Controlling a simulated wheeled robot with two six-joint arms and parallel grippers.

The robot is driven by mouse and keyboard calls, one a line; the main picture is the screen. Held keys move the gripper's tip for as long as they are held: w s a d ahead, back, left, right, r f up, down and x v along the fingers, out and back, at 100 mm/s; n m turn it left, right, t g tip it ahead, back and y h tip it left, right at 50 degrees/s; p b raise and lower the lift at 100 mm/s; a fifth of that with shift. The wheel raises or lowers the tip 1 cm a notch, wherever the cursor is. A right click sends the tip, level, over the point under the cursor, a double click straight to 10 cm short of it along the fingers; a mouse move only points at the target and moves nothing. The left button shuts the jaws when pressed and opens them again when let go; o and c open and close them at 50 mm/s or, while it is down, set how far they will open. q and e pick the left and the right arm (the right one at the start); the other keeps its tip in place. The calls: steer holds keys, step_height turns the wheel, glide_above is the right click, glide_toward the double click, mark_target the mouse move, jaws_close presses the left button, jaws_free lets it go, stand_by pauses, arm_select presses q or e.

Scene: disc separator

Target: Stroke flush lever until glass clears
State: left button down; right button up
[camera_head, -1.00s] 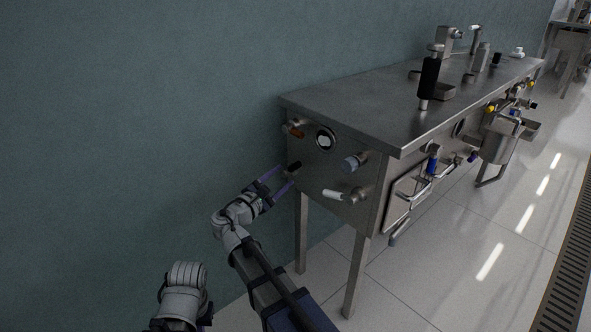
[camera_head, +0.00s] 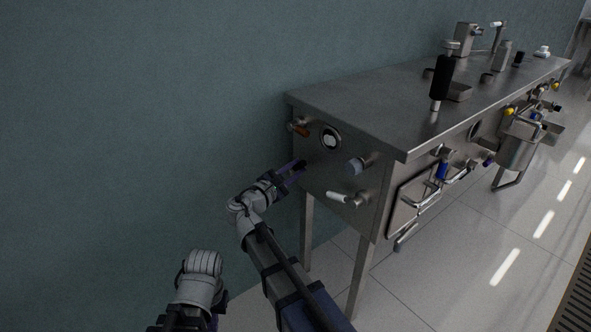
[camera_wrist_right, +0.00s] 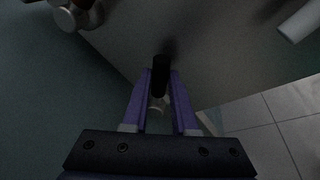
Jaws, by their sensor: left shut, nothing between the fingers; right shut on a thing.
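The flush lever's black handle (camera_wrist_right: 160,76) sticks out from the end panel of the steel unit. My right gripper (camera_head: 297,169) is at that panel, shut on the black handle; in the right wrist view its purple fingers (camera_wrist_right: 160,95) lie on both sides of it. The round sight glass (camera_head: 330,139) sits above and right of the handle, with a dark ring and a pale face; its contents are too small to tell. My left gripper (camera_head: 190,322) is shut and empty at the bottom edge, largely cut off, away from the unit.
A grey knob (camera_head: 355,166) and a white-handled valve (camera_head: 340,197) are right of the handle on the same panel. An orange-handled fitting (camera_head: 299,130) is above it. A black-handled tool (camera_head: 440,80) stands on the steel top. The teal wall is close on the left.

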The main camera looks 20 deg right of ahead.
jaws_close()
stand_by(0.8)
steer(key=shift+f, duration=0.15)
steer(key=shift+s+d+f+m+b, duration=0.1)
steer(key=shift+s+f+m+b, duration=0.2)
steer(key=shift+f+m+b, duration=0.55)
steer(key=m+b, duration=0.1)
steer(key=b, duration=0.1)
steer(key=f+m+h+b, duration=0.1)
steer(key=m+b, duration=0.1)
steer(key=shift+s+d+f, duration=0.1)
steer(key=shift+s, duration=0.3)
steer(key=shift+s+f+m+h+b, duration=0.1)
steer(key=shift+f+m+h+b, duration=0.35)
steer(key=shift+m+b, duration=0.65)
steer(key=shift+f+m+h+b, duration=0.35)
steer(key=shift+f+m+b, duration=0.3)
steer(key=shift+m, duration=0.7)
steer(key=shift+r, duration=0.1)
steer(key=o, duration=0.7)
jaws_free()
steer(key=shift+s, duration=0.1)
